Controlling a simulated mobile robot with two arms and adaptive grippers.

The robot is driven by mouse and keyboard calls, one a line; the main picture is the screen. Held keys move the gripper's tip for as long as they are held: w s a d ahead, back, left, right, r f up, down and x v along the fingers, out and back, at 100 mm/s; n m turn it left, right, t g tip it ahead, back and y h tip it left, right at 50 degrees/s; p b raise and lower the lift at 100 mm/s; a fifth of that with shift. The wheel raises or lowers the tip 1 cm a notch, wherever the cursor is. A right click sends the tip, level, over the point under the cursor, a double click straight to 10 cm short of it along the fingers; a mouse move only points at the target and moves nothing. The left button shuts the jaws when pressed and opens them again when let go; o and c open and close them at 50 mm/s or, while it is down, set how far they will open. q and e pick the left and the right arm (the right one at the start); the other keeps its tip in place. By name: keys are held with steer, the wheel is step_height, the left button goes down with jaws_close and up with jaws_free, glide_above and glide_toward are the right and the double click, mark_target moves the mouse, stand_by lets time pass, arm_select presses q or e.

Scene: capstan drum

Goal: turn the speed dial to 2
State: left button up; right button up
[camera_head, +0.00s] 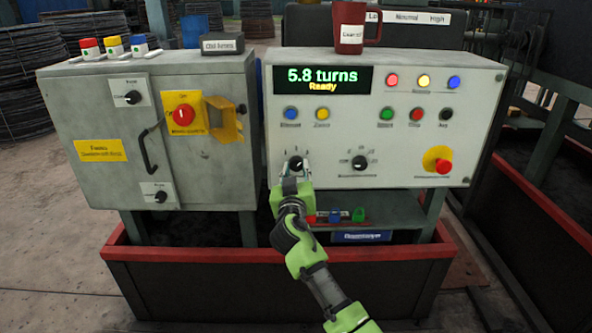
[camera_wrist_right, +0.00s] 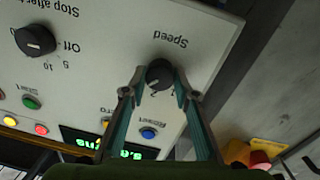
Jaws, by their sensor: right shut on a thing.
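The black speed dial (camera_head: 295,163) is on the lower left of the white control panel (camera_head: 340,115). In the right wrist view the panel appears upside down, with the dial (camera_wrist_right: 159,74) below its "Speed" label and the figures 1 and 2 beside it. My right gripper (camera_head: 293,174) reaches up to the dial from below, its two fingertips (camera_wrist_right: 160,82) on either side of the knob and shut on it. The exact pointer direction is too small to tell. The display (camera_head: 322,79) reads "5.8 turns" and "Ready". My left gripper is not in view.
Another black dial (camera_head: 360,162) sits right of the speed dial, and a red emergency button (camera_head: 442,166) further right. Coloured buttons line the panel above. A shelf with small coloured blocks (camera_head: 334,216) lies below.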

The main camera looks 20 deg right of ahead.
steer(key=shift+n, duration=0.3)
steer(key=shift+f, duration=0.1)
steer(key=n, duration=0.2)
steer(key=shift+n, duration=2.3)
steer(key=shift+n+p, duration=0.35)
steer(key=shift+n, duration=0.35)
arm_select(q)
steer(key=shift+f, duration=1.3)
arm_select(e)
steer(key=shift+n, duration=0.3)
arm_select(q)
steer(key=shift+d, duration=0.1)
arm_select(e)
steer(key=shift+f, duration=0.1)
